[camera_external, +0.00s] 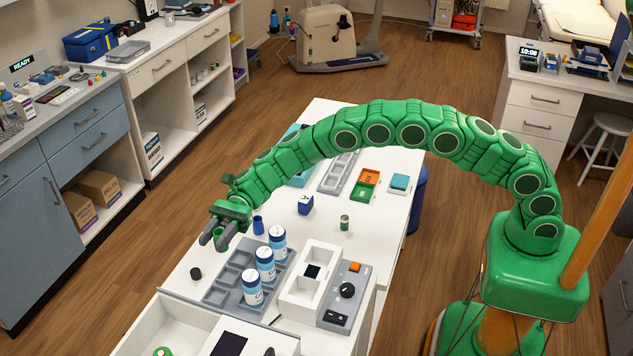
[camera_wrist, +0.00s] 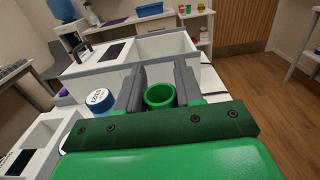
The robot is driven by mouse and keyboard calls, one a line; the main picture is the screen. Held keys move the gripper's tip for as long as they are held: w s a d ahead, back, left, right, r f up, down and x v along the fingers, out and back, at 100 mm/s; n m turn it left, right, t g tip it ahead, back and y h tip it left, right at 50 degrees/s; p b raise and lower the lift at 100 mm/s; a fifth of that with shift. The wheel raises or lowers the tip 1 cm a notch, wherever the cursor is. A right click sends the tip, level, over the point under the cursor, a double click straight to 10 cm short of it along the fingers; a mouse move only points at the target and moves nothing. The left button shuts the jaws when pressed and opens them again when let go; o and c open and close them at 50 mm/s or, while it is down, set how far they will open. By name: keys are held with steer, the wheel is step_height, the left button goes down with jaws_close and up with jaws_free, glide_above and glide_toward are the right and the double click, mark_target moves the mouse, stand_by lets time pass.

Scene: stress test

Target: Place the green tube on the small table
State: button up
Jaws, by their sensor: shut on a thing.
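My gripper (camera_external: 218,230) is at the left edge of the long white table (camera_external: 325,230) in the external view. Its grey fingers are shut on the green tube (camera_external: 221,243), which is upright and partly hidden by them. In the wrist view the tube (camera_wrist: 160,96) shows its open, hollow top between the fingertips of my gripper (camera_wrist: 159,88). I cannot tell from the external view whether its bottom touches the table. Which surface is the small table is not clear; the long white table is the nearest one.
A blue tube (camera_external: 258,225) stands just right of my gripper. A grey compartment tray (camera_external: 218,294) holds blue-and-white bottles (camera_external: 265,264). A black cap (camera_external: 196,273) lies nearby. A white box (camera_external: 297,292) and a control panel (camera_external: 345,305) stand right.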

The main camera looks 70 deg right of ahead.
steer(key=shift+w+a+f, duration=0.35)
steer(key=shift+w+f, duration=0.3)
steer(key=shift+f, duration=0.25)
steer(key=shift+w+a+f, duration=0.3)
steer(key=shift+w+f, duration=0.35)
steer(key=shift+f, duration=0.25)
steer(key=shift+w+a+f, duration=0.35)
steer(key=shift+w+f, duration=0.3)
steer(key=shift+f, duration=0.25)
steer(key=shift+f, duration=0.1)
steer(key=shift+w+a+f, duration=0.1)
steer(key=shift+w, duration=0.05)
steer(key=shift+f, duration=1.5)
steer(key=shift+f, duration=0.15)
steer(key=o, duration=1.1)
